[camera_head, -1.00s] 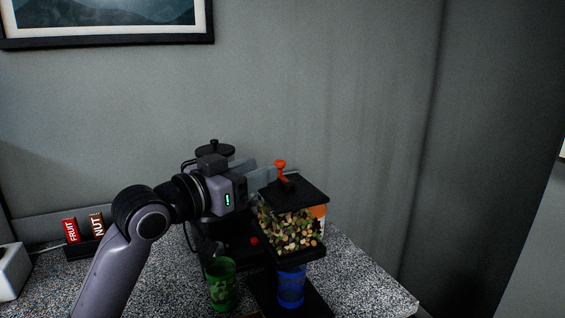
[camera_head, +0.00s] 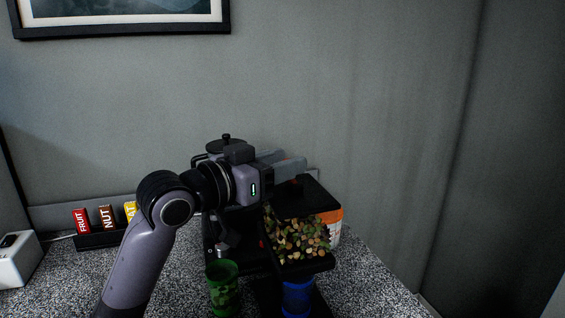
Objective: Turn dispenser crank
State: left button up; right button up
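The dispenser (camera_head: 298,236) stands on the speckled counter, its clear hopper full of mixed nuts or dried pieces under a black lid (camera_head: 322,196). My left gripper (camera_head: 296,163) is over the lid, with its grey fingers pointing right. The orange-red crank knob is hidden now, apparently behind the fingers. I cannot tell whether they are closed on it. A second black-lidded dispenser (camera_head: 225,139) is mostly hidden behind my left arm. My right gripper is not in view.
A green cup (camera_head: 222,288) and a blue cup (camera_head: 297,298) stand at the front. Red, brown and yellow labelled blocks (camera_head: 106,217) sit in a black holder at left. A white box (camera_head: 16,262) is at the far left. The grey wall is close behind.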

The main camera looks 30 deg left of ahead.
pick_arm(q)
grip_shut()
jog(key=shift+w+m+h, duration=0.1)
jog(key=shift+m+h, duration=0.2)
jog(key=shift+h, duration=0.2)
